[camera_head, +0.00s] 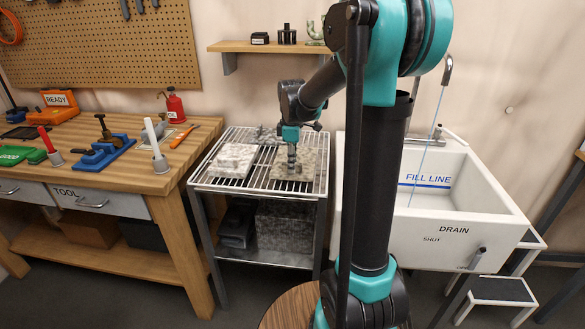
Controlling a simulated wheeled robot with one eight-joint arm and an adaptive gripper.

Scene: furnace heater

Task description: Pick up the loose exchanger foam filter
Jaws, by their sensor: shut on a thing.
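A flat mottled grey-brown slab (310,163), which looks like the foam filter, is on or just above the right part of the wire rack (222,185). My gripper (292,168) points straight down at the slab's middle and is shut on it. The fingertips are small here, and the exact grip is hard to see. I cannot tell whether the slab touches the rack. A paler, whitish slab (234,159) lies on the rack to the left, apart from my gripper.
A wooden workbench (200,139) with tools stands left of the rack. A white sink (470,205) stands to the right, partly hidden by my arm. Below the rack, a lower shelf (280,258) holds a dark object (238,225). A wall shelf (262,47) hangs above.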

